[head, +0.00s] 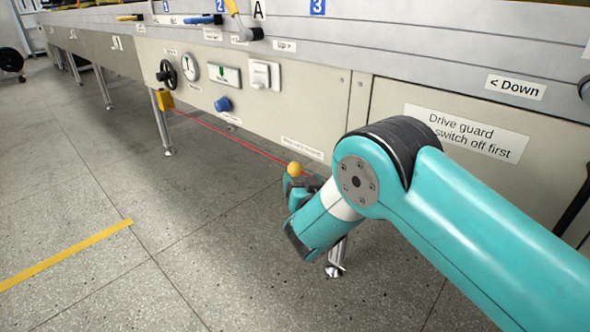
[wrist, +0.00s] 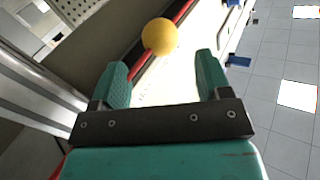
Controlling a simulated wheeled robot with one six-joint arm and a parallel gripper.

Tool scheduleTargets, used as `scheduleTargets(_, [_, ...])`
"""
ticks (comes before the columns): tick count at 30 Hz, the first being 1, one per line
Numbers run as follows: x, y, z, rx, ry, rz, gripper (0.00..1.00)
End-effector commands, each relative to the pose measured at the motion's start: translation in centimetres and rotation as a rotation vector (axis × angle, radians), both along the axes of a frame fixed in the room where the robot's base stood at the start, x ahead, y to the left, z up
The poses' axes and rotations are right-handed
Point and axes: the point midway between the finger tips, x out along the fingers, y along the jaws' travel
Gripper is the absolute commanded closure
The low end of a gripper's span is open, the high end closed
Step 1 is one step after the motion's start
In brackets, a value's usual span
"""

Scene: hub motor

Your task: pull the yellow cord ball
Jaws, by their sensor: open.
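The yellow cord ball (head: 295,169) hangs at the red cord (head: 232,137) that runs along the lower front of the machine. In the head view my gripper (head: 297,186) is just below the ball, partly hidden by my own arm. I cannot tell whether a fingertip touches the ball.
A yellow box (head: 165,100) holds the cord's far end. The machine panel carries a black handwheel (head: 167,73), a gauge (head: 190,67), a blue knob (head: 222,104) and a white switch (head: 265,75). A metal leg (head: 337,258) stands below my gripper.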

Motion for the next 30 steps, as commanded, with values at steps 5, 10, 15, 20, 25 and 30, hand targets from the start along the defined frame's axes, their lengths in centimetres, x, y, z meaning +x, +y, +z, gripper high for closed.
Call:
scheduleTargets(5, [3.2,0.9,-0.2,0.003,-0.004,-0.002,0.29])
scheduleTargets(10, [5.3,1.7,-0.2,0.002,-0.001,-0.001,0.29])
scheduleTargets(15, [6.1,2.0,-0.1,-0.001,0.000,0.001,0.29])
scheduleTargets(20, [6.2,2.1,0.0,-0.002,0.001,0.002,0.29])
scheduleTargets(25, [6.2,2.1,0.0,-0.002,0.001,0.002,0.45])
scheduleTargets(30, [6.2,2.1,0.0,-0.002,0.001,0.002,0.84])
